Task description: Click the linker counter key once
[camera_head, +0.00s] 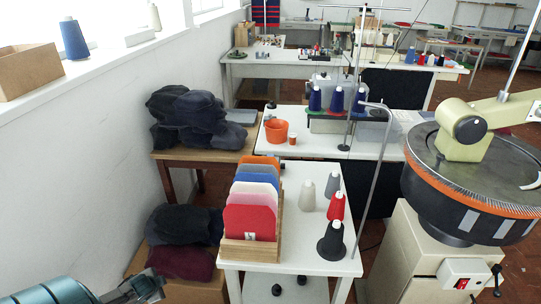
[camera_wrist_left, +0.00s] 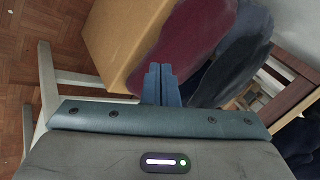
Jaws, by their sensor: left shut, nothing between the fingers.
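The linker (camera_head: 470,180), a round dark dial machine with an orange rim, stands at the right on a cream pedestal (camera_head: 405,255). A white box with a red switch (camera_head: 462,283) is on the pedestal's front, beside black knobs. I cannot make out which part is the counter key. My left gripper (camera_head: 150,284) is at the bottom left, far from the linker, near the dark garments. In the left wrist view its blue-grey fingers (camera_wrist_left: 162,84) are together and empty. My right gripper is not in view.
A white table (camera_head: 290,258) between my left gripper and the linker holds a wooden rack of coloured panels (camera_head: 250,205), several yarn cones (camera_head: 331,240) and a thin metal pole (camera_head: 374,175). Dark garments and a maroon one (camera_head: 182,263) lie on a box at left.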

